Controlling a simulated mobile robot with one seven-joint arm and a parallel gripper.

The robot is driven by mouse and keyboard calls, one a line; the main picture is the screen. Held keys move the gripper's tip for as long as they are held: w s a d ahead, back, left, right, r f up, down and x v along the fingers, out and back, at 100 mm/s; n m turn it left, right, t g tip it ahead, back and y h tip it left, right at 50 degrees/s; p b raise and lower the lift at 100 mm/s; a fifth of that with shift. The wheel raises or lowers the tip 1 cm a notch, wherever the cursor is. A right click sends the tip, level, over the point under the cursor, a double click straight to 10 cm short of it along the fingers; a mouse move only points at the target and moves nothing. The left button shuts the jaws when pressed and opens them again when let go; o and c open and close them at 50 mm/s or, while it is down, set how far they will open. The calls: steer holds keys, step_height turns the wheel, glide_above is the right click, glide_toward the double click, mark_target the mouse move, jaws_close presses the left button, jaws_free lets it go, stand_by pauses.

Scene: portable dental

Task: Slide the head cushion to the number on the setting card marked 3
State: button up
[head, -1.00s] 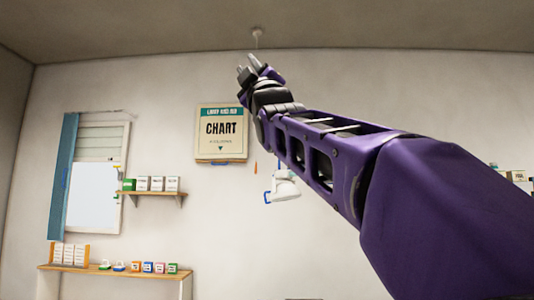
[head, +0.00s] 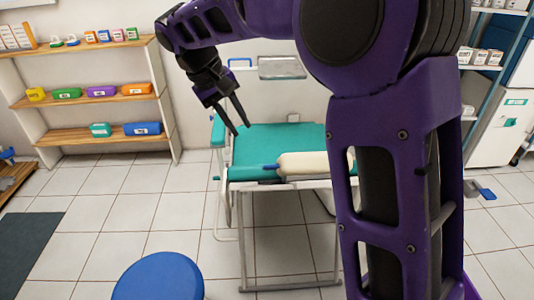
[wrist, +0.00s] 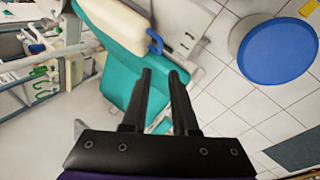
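The cream head cushion (head: 305,163) lies at the near end of the teal reclining chair (head: 270,138) in the head view. A small blue handle (head: 271,166) sticks out from its left end. In the wrist view the cushion (wrist: 115,25) is at the top, with the blue handle (wrist: 155,42) at its right. My gripper (head: 242,115) is open and empty, pointing down over the chair, apart from the cushion. Its two fingers show spread in the wrist view (wrist: 161,73). My arm hides the cushion's right end. I cannot make out a setting card or its numbers.
A round blue stool (head: 160,278) stands at the front left. Shelves (head: 88,94) with coloured boxes stand against the left wall. A metal tray (head: 281,67) is behind the chair. A white cabinet (head: 499,128) is at the right. Tiled floor (head: 168,213) is clear left of the chair.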

mark_target(265, 167)
steer(key=b+x, duration=0.1)
steer(key=x, duration=0.7)
steer(key=b+x, duration=0.1)
steer(key=x, duration=0.8)
steer(key=shift+s+d+f+b, duration=0.1)
steer(key=shift+s+f+b, duration=0.1)
steer(key=shift+b, duration=0.2)
steer(key=shift+r, duration=0.1)
jaws_close()
steer(key=shift+r, duration=0.1)
